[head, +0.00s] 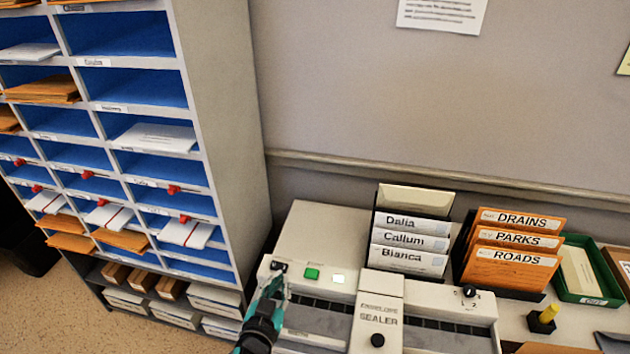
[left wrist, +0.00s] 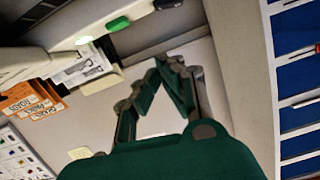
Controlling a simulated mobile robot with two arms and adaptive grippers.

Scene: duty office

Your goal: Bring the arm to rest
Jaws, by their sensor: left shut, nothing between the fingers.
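My left gripper (head: 279,272) is at the lower middle of the head view, green and dark, in front of the left end of the envelope sealer (head: 420,338). In the left wrist view its fingers (left wrist: 170,63) come together at the tips with nothing between them. It is shut and empty. I cannot tell whether it touches the sealer. My right gripper does not show clearly in either view.
The sealer has a green button (head: 312,274) and a lit white one beside it. A pigeonhole rack (head: 225,120) stands left. Name-labelled envelopes (head: 408,244), orange folders (head: 512,250) and a green tray (head: 590,297) stand on the right.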

